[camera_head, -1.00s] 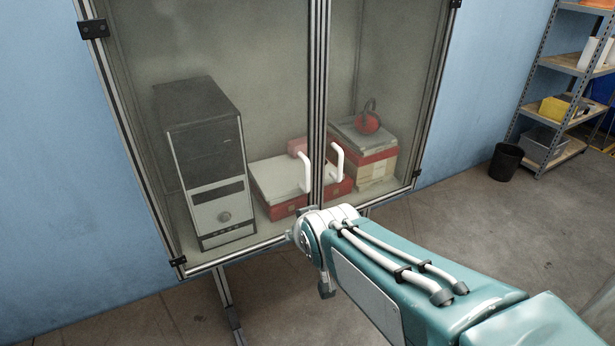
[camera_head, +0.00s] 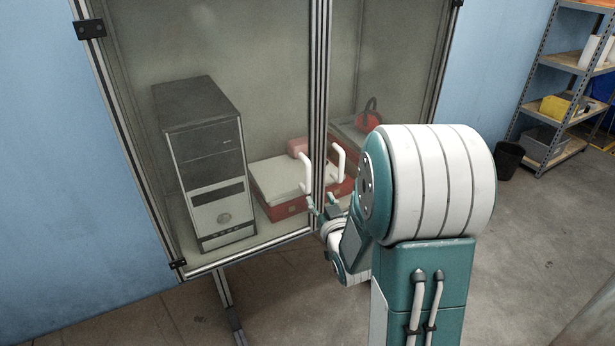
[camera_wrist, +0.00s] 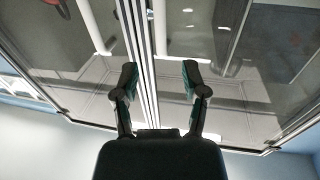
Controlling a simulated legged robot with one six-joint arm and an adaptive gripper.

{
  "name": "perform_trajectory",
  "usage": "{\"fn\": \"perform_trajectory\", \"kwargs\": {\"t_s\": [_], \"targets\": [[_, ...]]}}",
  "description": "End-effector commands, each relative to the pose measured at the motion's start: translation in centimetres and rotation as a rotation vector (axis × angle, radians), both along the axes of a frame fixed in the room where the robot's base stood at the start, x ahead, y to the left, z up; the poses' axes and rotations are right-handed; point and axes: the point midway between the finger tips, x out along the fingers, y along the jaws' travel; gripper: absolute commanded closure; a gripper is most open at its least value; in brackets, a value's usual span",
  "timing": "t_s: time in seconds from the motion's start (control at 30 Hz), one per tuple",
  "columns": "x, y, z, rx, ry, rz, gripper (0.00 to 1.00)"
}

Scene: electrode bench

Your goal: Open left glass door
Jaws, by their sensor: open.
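The left glass door (camera_head: 225,45) of the cabinet is shut. Its white handle (camera_head: 306,172) is on its right edge, beside the metal middle frame (camera_head: 318,100). The right door's similar white handle (camera_head: 340,162) is just across the frame. My gripper (camera_head: 321,201) is open and empty, just below the two handles and partly hidden by my arm. In the wrist view, my gripper's fingers (camera_wrist: 160,76) are spread on either side of the middle frame. Two white handles, one on the left (camera_wrist: 95,28) and one near the frame (camera_wrist: 160,25), show beyond the fingertips, apart from them.
Behind the glass are a computer tower (camera_head: 205,160), red-and-white boxes (camera_head: 275,180) and red headphones (camera_head: 369,119). A black hinge (camera_head: 89,29) is at the upper left. A metal shelf (camera_head: 565,60) and black bin (camera_head: 508,158) stand at right. Floor there is mostly clear.

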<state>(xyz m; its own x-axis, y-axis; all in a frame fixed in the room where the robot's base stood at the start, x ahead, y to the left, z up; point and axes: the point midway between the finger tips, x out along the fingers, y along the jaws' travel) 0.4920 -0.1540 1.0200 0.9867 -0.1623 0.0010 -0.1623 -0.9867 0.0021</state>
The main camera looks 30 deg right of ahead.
Motion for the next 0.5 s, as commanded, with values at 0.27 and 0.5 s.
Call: {"fn": "perform_trajectory", "kwargs": {"t_s": [0.27, 0.5], "targets": [[4.7, -0.7, 0.0, 0.000, 0.001, 0.002, 0.43], [8.6, -1.3, 0.0, 0.000, 0.002, 0.002, 0.43]]}}
